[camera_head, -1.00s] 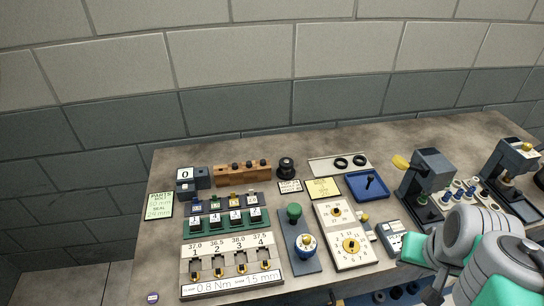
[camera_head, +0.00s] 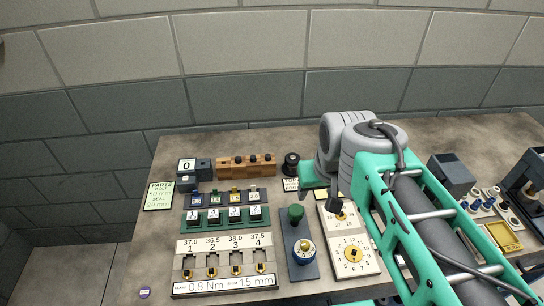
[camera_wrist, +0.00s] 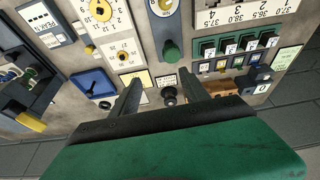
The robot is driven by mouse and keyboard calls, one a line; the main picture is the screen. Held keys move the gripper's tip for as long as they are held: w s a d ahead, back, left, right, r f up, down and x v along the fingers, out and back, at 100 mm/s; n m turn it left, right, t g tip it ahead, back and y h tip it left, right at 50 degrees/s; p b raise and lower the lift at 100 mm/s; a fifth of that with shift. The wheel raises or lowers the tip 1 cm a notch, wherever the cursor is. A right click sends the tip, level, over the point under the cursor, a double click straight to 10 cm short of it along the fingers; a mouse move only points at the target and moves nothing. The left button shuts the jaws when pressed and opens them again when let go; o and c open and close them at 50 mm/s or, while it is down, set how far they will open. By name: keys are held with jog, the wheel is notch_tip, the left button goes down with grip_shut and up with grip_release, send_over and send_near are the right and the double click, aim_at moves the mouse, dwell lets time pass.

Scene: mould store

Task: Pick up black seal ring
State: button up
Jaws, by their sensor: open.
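No black seal ring can be made out now. In the head view my arm covers the part of the bench where two black rings lay on a pale plate earlier. In the wrist view my gripper body hides the nearby bench surface. My gripper (camera_wrist: 160,78) is open and empty, with its two dark fingers apart over the bench. It also shows in the head view (camera_head: 332,200), partly hidden by my arm. A black round stepped piece (camera_head: 291,164) stands left of my gripper; it shows between the fingers in the wrist view (camera_wrist: 169,96).
A wooden block with dark pegs (camera_head: 246,166) stands at the back left. A blue tray (camera_wrist: 92,84) lies left of my fingers in the wrist view. A dial panel (camera_head: 352,256) and a green-knobbed panel (camera_head: 298,248) are at the front. Machines stand at the right.

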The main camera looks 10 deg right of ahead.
jog(key=shift+o, duration=1.4)
jog(key=w+r+g, duration=0.1)
jog(key=w, duration=0.9)
jog(key=shift+r+n, duration=0.35)
jog(key=shift+n, duration=0.05)
jog(key=shift+o, duration=0.6)
jog(key=w+f+n+g, duration=0.1)
jog(key=w+f, duration=0.1)
jog(key=w, duration=0.8)
jog(key=shift+f+g, duration=0.3)
jog(key=shift+f, duration=0.1)
jog(key=n+g, duration=0.1)
send_over(293, 157)
notch_tip(293, 157, down, 6)
jog(key=shift+s+f, duration=0.15)
jog(key=shift+f, duration=0.1)
notch_tip(293, 157, down, 8)
jog(key=shift+r+p, duration=0.25)
jog(key=shift+p, duration=0.7)
jog(key=shift+c, duration=0.2)
